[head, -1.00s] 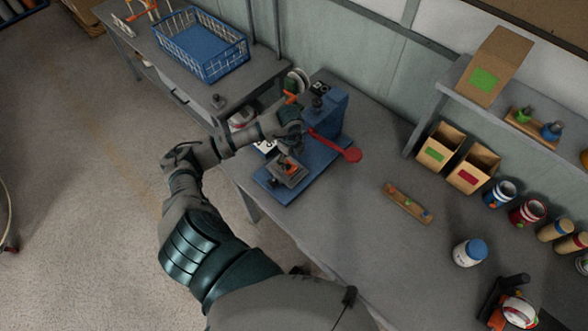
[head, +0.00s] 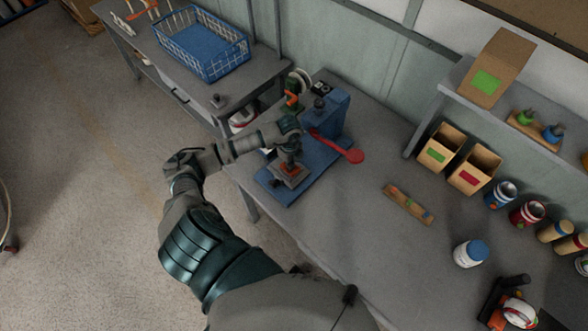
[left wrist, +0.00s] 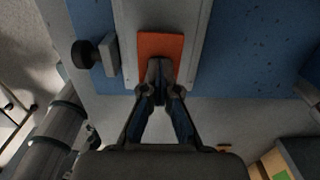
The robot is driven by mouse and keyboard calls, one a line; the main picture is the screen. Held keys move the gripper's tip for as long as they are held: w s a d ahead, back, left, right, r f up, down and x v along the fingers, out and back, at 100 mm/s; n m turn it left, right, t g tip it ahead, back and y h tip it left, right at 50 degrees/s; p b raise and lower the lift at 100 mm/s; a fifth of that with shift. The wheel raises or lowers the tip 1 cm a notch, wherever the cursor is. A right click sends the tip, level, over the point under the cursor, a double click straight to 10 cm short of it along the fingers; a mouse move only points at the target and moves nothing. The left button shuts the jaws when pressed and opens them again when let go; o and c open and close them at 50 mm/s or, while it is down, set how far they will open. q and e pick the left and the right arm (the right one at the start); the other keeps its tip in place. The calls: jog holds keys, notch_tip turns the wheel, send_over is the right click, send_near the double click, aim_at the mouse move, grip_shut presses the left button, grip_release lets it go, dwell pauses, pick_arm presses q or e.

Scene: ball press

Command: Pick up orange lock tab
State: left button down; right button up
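The orange lock tab (head: 289,168) sits on the metal plate (head: 286,178) of the blue press (head: 336,118). In the left wrist view the tab (left wrist: 149,45) is a flat orange rectangle on a pale metal strip (left wrist: 205,40). My left gripper (head: 289,161) points down over the tab. In the left wrist view its fingertips (left wrist: 160,66) are close together, overlapping the tab's near middle, with orange showing on both sides. Whether they pinch any part of the tab is hidden. My right gripper is not in view.
The press's red lever (head: 345,151) reaches out to the right. A black knob (left wrist: 86,54) stands left of the tab in the left wrist view. A small wooden tray (head: 405,205) lies on the bench; the bench between it and the press is clear.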

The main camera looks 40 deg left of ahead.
pick_arm(q)
jog(key=shift+s+a+f, duration=0.1)
jog(key=shift+a+f, duration=0.05)
jog(key=shift+a, duration=0.35)
jog(key=shift+s+a+f, duration=0.1)
jog(key=shift+a, duration=0.35)
jog(key=r, duration=0.2)
jog(key=d+r, duration=0.1)
jog(key=shift+w+r+b, duration=0.25)
jog(key=shift+r+b, duration=0.05)
jog(key=shift+r, duration=0.1)
jog(key=s, duration=0.6)
jog(key=s+d+b, duration=0.1)
jog(key=s, duration=0.2)
jog(key=shift+d+r, duration=0.1)
jog(key=shift+r, duration=0.15)
jog(key=s+d+r, duration=0.1)
jog(key=s, duration=0.6)
jog(key=shift+d+b, duration=0.25)
jog(key=shift+b, duration=0.1)
jog(key=c, duration=1.3)
grip_release()
jog(key=shift+a, duration=0.1)
jog(key=o, duration=0.9)
jog(key=shift+a+f, duration=0.1)
jog(key=shift+a, duration=0.05)
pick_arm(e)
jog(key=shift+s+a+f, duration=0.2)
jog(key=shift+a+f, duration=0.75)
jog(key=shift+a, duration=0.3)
